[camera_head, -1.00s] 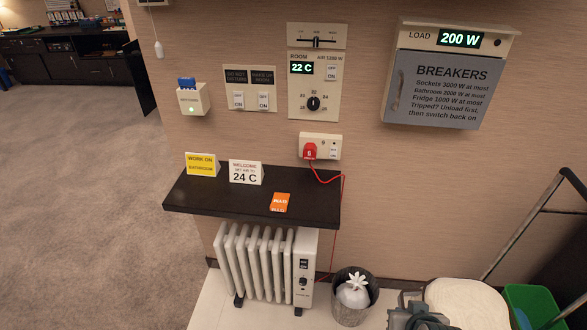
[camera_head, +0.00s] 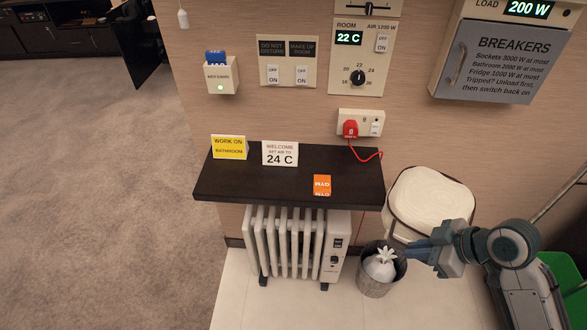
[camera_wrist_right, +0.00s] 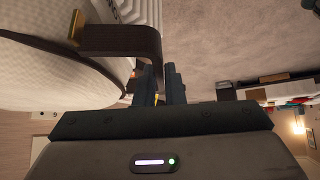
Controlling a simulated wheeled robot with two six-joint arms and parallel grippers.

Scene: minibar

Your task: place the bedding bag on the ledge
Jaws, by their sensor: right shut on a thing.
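The bedding bag (camera_head: 430,205), white and quilted with dark trim, is at the right of the ledge in the head view. My right gripper (camera_head: 415,250) is at its near lower side. In the right wrist view the fingers (camera_wrist_right: 160,85) are shut on the bag's dark brown handle (camera_wrist_right: 125,42); the quilted bag (camera_wrist_right: 50,65) fills the upper left. The dark ledge (camera_head: 260,188) juts from the wall, carrying a yellow card (camera_head: 229,148), a white "24 C" card (camera_head: 280,153) and an orange card (camera_head: 322,185). My left gripper is not in view.
A white radiator (camera_head: 290,240) stands beneath the ledge. A bin (camera_head: 375,285) with a white bag (camera_head: 380,265) stands close to my right gripper. A red plug (camera_head: 350,129) with a red cord is just above the ledge's right end. The ledge's front left is bare.

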